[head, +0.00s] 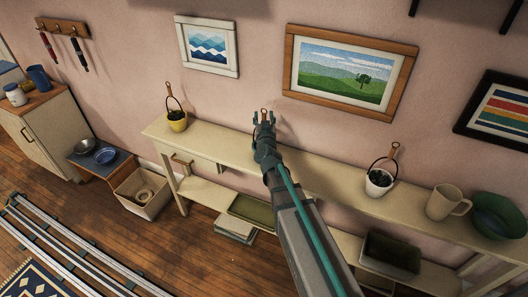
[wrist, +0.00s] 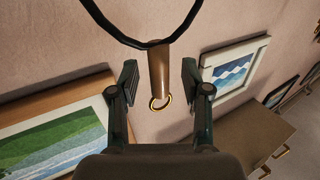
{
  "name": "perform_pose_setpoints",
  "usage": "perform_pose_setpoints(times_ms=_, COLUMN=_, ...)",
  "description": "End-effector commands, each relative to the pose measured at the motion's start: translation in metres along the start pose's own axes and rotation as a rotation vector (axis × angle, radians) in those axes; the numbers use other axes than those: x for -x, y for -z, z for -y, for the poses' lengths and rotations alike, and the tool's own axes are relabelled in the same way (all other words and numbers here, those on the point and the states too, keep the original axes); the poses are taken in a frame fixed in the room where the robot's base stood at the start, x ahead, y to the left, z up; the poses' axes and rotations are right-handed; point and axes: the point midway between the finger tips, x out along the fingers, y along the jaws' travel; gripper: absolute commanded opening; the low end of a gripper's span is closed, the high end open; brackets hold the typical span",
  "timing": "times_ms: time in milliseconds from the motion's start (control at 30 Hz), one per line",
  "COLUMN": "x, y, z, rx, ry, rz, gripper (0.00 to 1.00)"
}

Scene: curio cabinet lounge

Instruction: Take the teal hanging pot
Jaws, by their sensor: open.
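My gripper (head: 264,120) is raised in front of the pink wall, above the middle of the long cream shelf. In the wrist view my gripper (wrist: 159,84) is open, one finger on each side of a brown strap (wrist: 160,72) with a gold ring at its end. A gap shows between the strap and each finger. A black loop handle (wrist: 128,41) meets the strap at the top of the wrist view. No teal pot body shows; the head view there is blocked by my gripper and arm, and the wrist view cuts off above the handle.
A yellow hanging pot (head: 177,126) is to the left and a white hanging pot (head: 376,190) to the right, both with plants. A cream mug (head: 440,203) and a green bowl (head: 497,215) stand on the shelf (head: 226,145). A framed landscape (head: 345,72) hangs above.

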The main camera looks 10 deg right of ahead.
Motion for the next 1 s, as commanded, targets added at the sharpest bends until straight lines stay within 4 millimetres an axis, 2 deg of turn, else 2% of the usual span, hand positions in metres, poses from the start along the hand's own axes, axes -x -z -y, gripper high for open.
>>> perform_pose_setpoints(times_ms=200, x=-0.0006, y=-0.0001, z=-0.0001, rx=0.0, ry=0.0, rz=0.0, gripper=0.48)
perform_pose_setpoints(times_ms=500, x=-0.0005, y=0.0, z=-0.0002, rx=-0.001, ry=0.0, rz=0.0, gripper=0.0)
perform_pose_setpoints(times_ms=1000, x=-0.0004, y=0.0014, z=-0.0005, rx=0.0, ry=-0.002, rz=-0.003, gripper=0.0)
